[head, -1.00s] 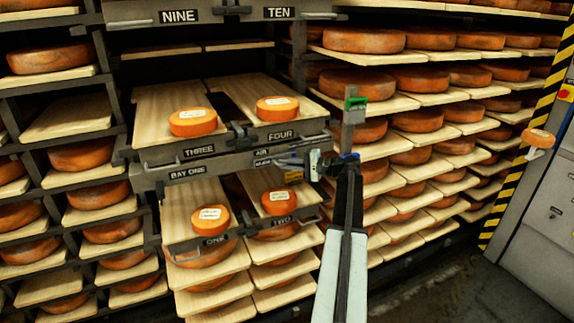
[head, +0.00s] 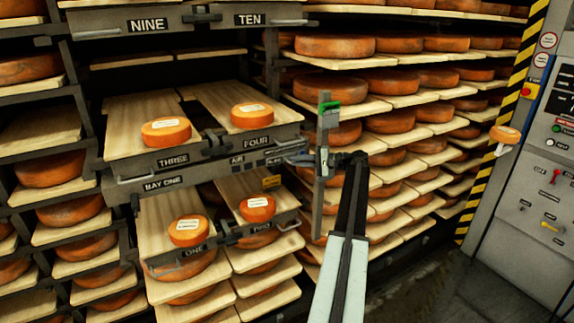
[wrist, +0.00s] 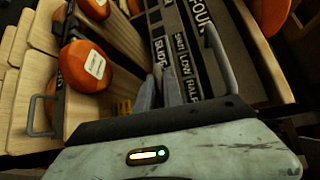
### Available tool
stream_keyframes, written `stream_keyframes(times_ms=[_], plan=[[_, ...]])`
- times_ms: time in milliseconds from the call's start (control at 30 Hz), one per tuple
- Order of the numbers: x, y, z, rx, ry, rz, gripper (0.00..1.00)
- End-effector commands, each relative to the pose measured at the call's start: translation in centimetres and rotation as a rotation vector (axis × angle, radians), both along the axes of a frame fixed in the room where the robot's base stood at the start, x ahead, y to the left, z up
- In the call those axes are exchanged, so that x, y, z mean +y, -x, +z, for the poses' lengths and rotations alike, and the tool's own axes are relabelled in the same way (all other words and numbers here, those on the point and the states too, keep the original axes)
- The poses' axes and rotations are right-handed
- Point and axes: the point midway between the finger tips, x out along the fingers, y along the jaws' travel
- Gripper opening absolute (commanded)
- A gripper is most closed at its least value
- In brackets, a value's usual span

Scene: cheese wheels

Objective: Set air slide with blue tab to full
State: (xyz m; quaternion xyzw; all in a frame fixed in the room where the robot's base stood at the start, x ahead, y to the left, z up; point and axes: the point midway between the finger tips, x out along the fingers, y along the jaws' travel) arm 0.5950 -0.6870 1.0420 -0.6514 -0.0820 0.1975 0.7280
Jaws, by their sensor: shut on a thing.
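The air slide's label strip (wrist: 188,70) shows in the wrist view with the words SHUT, LOW and HALF; anything past HALF is hidden by my gripper's handle-side edge. In the head view the AIR plate (head: 237,160) sits on the bay front below FOUR. My gripper (head: 287,155) reaches this bay front from the right. Its two fingers (wrist: 160,90) are close together at the strip's near edge in the wrist view, shut on a small part. I take this part to be the slide's tab; its blue colour and exact setting are hidden.
Small cheeses sit on boards marked THREE (head: 172,160) and FOUR (head: 258,142), and on the boards below. Full racks fill the back. A control cabinet (head: 545,190) stands at right.

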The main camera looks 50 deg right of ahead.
Motion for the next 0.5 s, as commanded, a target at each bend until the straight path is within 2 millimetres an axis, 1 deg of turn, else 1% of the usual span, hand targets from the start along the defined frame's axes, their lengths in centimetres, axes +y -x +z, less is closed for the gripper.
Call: stream_keyframes(times_ms=[100, 433, 467, 500], plan=[[-0.6, 0.25, -0.09, 0.003, 0.001, -0.001, 0.0], [-0.77, 0.33, -0.05, 0.001, 0.001, -0.004, 0.0], [-0.77, 0.33, -0.04, 0.001, 0.001, -0.004, 0.16], [-0.76, 0.32, -0.04, 0.001, 0.001, -0.004, 0.27]])
